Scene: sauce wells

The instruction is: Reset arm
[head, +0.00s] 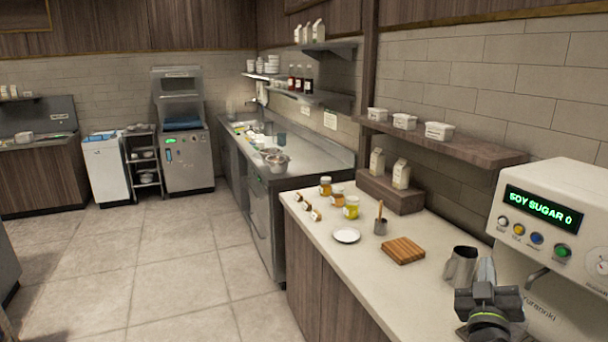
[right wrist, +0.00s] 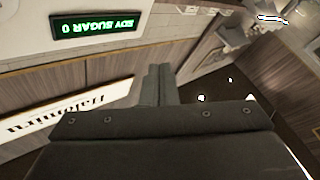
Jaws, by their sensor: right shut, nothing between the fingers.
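My right gripper (head: 487,271) is at the lower right of the head view, in front of the white dispenser machine (head: 548,215). Its fingers point up and are shut with nothing between them. In the right wrist view the two fingers (right wrist: 155,85) lie side by side, with the machine's green display (right wrist: 97,25) behind them at the upper left. The display reads "SOY SUGAR 0" in the head view. A metal cup (head: 460,266) stands on the counter just left of the gripper. My left gripper is not in view.
The pale counter (head: 365,285) holds a wooden board (head: 403,250), a white plate (head: 346,235), a small pot with a wooden handle (head: 380,226) and several jars (head: 352,207). A wooden shelf (head: 440,138) with white tubs is above. Open floor (head: 150,270) lies to the left.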

